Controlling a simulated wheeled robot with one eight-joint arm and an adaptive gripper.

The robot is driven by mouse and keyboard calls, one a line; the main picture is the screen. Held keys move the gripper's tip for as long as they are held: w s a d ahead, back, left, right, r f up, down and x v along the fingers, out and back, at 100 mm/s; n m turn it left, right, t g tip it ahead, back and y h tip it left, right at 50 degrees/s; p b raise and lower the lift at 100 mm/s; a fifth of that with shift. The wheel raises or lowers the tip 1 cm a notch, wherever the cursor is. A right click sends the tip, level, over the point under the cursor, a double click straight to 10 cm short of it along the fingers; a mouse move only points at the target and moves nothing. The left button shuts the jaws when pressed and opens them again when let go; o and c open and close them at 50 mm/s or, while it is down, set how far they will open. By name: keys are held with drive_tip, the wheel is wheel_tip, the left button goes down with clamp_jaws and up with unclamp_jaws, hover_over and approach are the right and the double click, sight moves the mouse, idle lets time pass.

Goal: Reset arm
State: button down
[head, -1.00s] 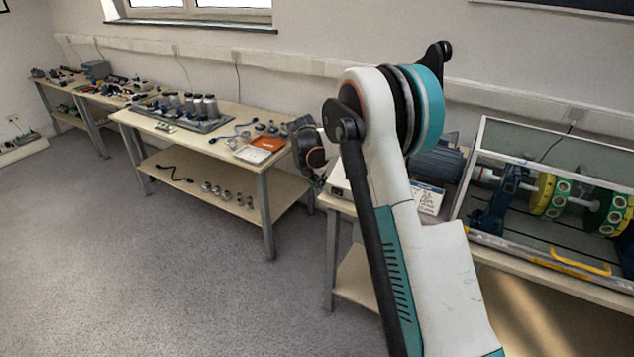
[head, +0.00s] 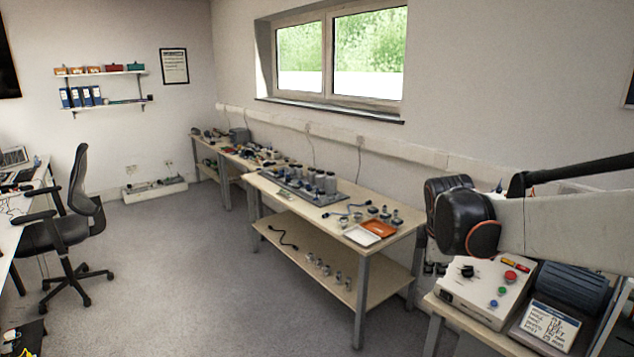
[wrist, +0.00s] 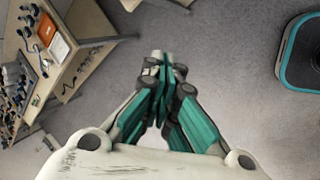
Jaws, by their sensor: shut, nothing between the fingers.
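My gripper (wrist: 163,62) shows in the wrist view with its teal-sided fingers together and nothing between them. It hangs over bare grey floor. In the head view my arm reaches in from the right edge, roughly level, with its dark joint above the near bench. The gripper itself cannot be seen in the head view.
A control box (head: 484,291) with coloured buttons and a small sign (head: 548,325) stand on the near right bench, below my arm. A workbench (head: 357,262) with parts runs along the window wall. An office chair (head: 80,215) is at left. The middle floor (head: 215,275) is clear.

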drive_tip(key=s+a+m+t+y, duration=0.1)
drive_tip(key=s+a+m, duration=0.2)
drive_tip(key=s+m, duration=0.4)
drive_tip(key=s+a+f+m+t+y, duration=0.1)
drive_tip(key=s+a+m, duration=0.3)
drive_tip(key=s, duration=1.6)
drive_tip(key=m, duration=0.3)
drive_tip(key=shift+m+t, duration=0.3)
drive_tip(key=shift+m, duration=0.1)
